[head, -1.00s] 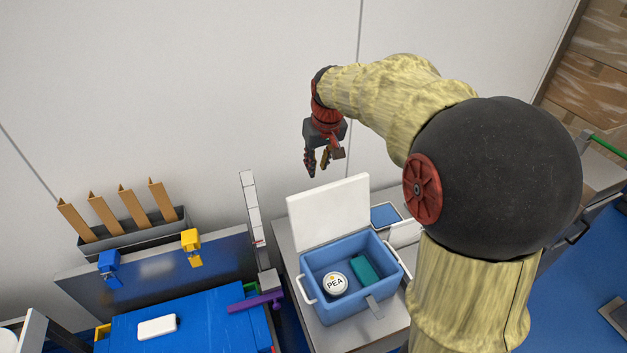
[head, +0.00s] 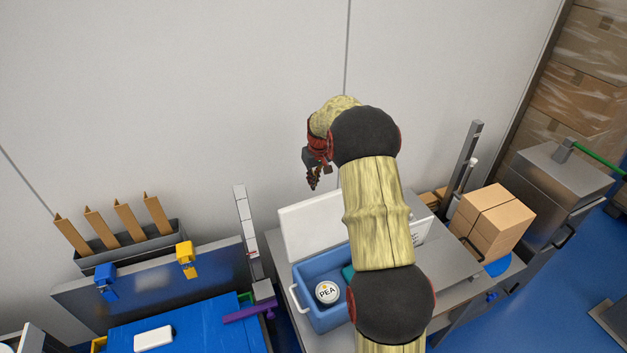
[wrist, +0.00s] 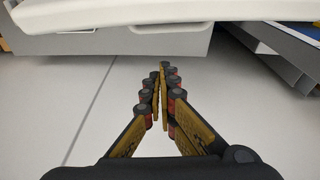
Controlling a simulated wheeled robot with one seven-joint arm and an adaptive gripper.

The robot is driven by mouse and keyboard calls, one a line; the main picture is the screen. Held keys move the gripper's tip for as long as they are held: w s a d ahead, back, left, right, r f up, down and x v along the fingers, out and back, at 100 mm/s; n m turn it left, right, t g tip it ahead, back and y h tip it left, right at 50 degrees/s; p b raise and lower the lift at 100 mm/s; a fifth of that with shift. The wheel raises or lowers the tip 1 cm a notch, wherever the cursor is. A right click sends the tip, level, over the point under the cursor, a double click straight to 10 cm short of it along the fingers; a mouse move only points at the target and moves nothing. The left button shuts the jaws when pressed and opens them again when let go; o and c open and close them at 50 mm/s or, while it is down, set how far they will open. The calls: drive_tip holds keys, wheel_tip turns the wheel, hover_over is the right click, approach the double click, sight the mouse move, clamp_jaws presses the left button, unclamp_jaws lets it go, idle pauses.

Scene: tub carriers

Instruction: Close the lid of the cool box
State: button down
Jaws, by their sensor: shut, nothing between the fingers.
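The blue cool box (head: 318,316) stands on a grey bench in the head view, with its white lid (head: 309,230) raised upright along its back edge. A round white tin marked PEA and part of a teal block show inside; my arm hides the box's right side. My gripper (head: 313,186) is shut and empty, above and behind the raised lid, near the wall. In the wrist view, my gripper (wrist: 162,98) has its fingers together, and a white edge, seemingly the lid (wrist: 150,12), crosses the top of the picture.
Left of the box are a blue work surface (head: 190,325), a purple clamp (head: 248,312) and a grey panel with blue and yellow clips. A cardboard box (head: 492,222) stands to the right. The pale wall (head: 200,80) rises close behind.

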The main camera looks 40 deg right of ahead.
drive_tip(key=shift+s+a+f, duration=0.1)
drive_tip(key=shift+s+f, duration=0.25)
drive_tip(key=shift+f, duration=0.35)
drive_tip(key=shift+s+f, duration=0.35)
drive_tip(key=shift+f, duration=0.4)
drive_tip(key=shift+s+a+f, duration=0.1)
drive_tip(key=shift+s+f, duration=0.25)
drive_tip(key=shift+f, duration=0.35)
drive_tip(key=shift+s+b, duration=0.1)
drive_tip(key=shift+b, duration=0.2)
